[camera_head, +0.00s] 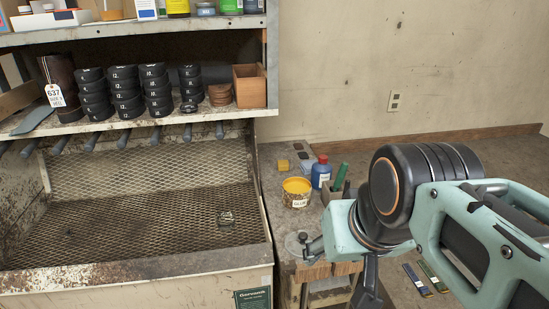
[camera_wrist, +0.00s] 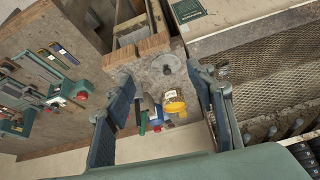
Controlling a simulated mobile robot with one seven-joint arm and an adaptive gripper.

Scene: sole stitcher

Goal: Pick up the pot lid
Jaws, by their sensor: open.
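The pot lid looks like a flat grey round disc (camera_head: 296,243) on the bench near its front-left edge. It also shows in the wrist view (camera_wrist: 171,67), between my fingertips as seen from the wrist. My gripper (camera_head: 340,265) is open and empty, with its fingers pointing down beside the disc on its right in the head view. In the wrist view my gripper (camera_wrist: 160,80) has its fingers wide apart. I cannot tell the exact height of the fingertips above the disc. An open yellow pot (camera_head: 297,194) stands behind the disc.
A blue bottle with a red cap (camera_head: 321,172) and a green-handled tool (camera_head: 340,178) stand behind my gripper. A mesh-floored tray (camera_head: 140,215) lies left. A shelf (camera_head: 140,120) with stacked black rolls is above it. Flat tools (camera_head: 425,280) lie at right.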

